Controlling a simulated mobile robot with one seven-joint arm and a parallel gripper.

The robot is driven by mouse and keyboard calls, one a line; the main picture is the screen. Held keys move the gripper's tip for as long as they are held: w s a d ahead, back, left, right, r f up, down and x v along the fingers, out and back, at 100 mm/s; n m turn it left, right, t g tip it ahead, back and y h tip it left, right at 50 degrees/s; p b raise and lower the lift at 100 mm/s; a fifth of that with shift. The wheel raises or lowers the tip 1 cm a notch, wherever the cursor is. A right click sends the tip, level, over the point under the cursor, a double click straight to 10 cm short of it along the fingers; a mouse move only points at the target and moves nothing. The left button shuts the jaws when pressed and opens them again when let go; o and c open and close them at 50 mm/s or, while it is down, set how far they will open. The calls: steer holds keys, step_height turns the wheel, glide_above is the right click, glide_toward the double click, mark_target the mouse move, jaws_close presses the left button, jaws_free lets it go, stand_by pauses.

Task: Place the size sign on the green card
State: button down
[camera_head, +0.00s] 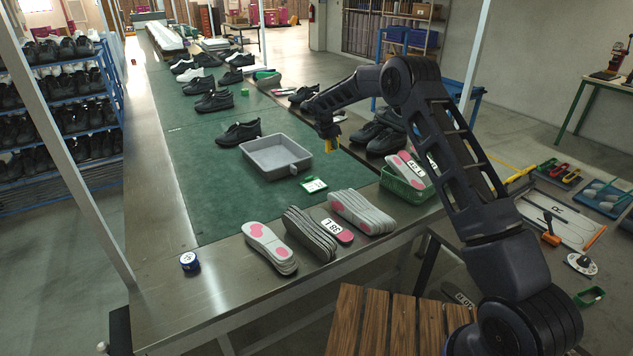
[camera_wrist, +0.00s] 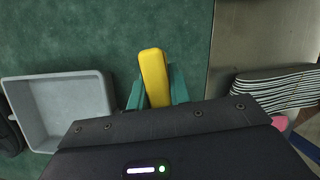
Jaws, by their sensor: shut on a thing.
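My gripper (camera_head: 328,132) is shut on a yellow piece, apparently the size sign (camera_head: 331,145), and holds it above the bench beyond the green card. In the wrist view the yellow piece (camera_wrist: 154,78) stands between the two teal fingers (camera_wrist: 157,90), showing a narrow rounded side; no lettering can be read. The green card (camera_head: 313,184), with a white area on it, lies on the green mat just in front of the grey tray. I cannot make out the card in the wrist view, where my gripper body covers the lower part.
The grey tray (camera_head: 270,169) sits just left of my gripper, and in the wrist view (camera_wrist: 22,92). Insole stacks (camera_head: 310,232) line the bench's front edge. A green basket (camera_head: 402,188) stands at right. Black shoes (camera_head: 238,132) stand behind. The mat's left side is clear.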

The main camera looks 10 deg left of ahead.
step_height(320, 180, up, 4)
steer(key=n, duration=0.2)
glide_above(316, 183)
steer(key=s, duration=0.1)
steer(key=shift+y, duration=0.4)
steer(key=f, duration=1.9)
steer(key=shift+s+a+f, duration=0.2)
steer(key=shift+a, duration=0.2)
steer(key=shift+f, duration=0.1)
steer(key=c, duration=1.7)
jaws_free()
steer(key=shift+o, duration=0.7)
steer(key=shift+r, duration=0.2)
steer(key=v, duration=1.1)
steer(key=shift+s+r, duration=0.3)
steer(key=shift+s, duration=0.05)
